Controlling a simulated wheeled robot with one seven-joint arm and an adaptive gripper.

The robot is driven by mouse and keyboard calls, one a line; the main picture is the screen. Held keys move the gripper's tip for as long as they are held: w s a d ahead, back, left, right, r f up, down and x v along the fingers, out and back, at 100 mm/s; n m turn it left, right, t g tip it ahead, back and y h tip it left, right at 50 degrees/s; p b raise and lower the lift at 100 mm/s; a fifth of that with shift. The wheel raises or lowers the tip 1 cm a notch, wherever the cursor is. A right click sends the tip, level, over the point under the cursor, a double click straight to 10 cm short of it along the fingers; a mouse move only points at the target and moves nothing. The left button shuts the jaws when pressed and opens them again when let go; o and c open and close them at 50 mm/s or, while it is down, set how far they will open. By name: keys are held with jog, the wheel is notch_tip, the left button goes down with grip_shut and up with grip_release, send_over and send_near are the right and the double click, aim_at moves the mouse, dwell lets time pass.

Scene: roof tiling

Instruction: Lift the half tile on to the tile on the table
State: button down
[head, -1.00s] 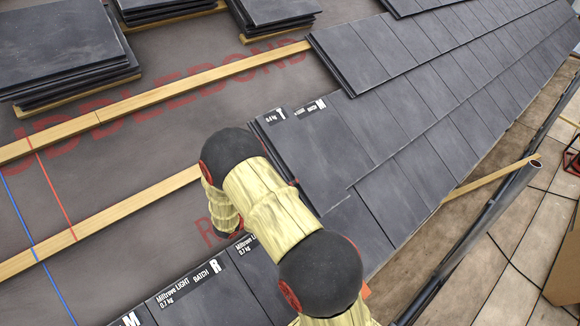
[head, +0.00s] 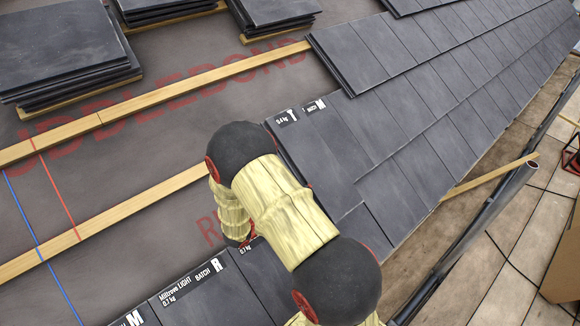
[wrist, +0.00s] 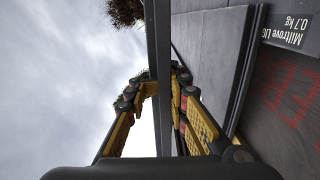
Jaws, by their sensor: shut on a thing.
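In the wrist view, my gripper (wrist: 157,92) is shut on a thin dark slab (wrist: 160,50), seen edge-on between its two fingers. It looks like a tile; its face and full size cannot be seen. In the head view my arm hides the gripper and most of what it holds. A dark tile with a white label (head: 287,117) shows just beyond my arm, by the upper left end of the laid tiles; I cannot tell if this is the held one. No table can be made out.
Overlapping laid tiles (head: 410,105) run to the upper right. Stacks of tiles (head: 65,45) rest at the upper left on wooden battens (head: 120,212). The dark underlay between battens is bare. A gutter (head: 470,235) edges the roof at right.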

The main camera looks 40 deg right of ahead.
jog(key=shift+s+a+r+p, duration=0.15)
jog(key=shift+s+r, duration=0.25)
jog(key=shift+s, duration=0.4)
jog(key=shift+s+d+r+p, duration=0.1)
jog(key=shift+s+r+p, duration=0.3)
jog(key=shift+s, duration=0.4)
jog(key=shift+s+a+r+p, duration=0.1)
jog(key=shift+s+r, duration=0.35)
jog(key=shift+s, duration=0.35)
jog(key=shift+w, duration=0.1)
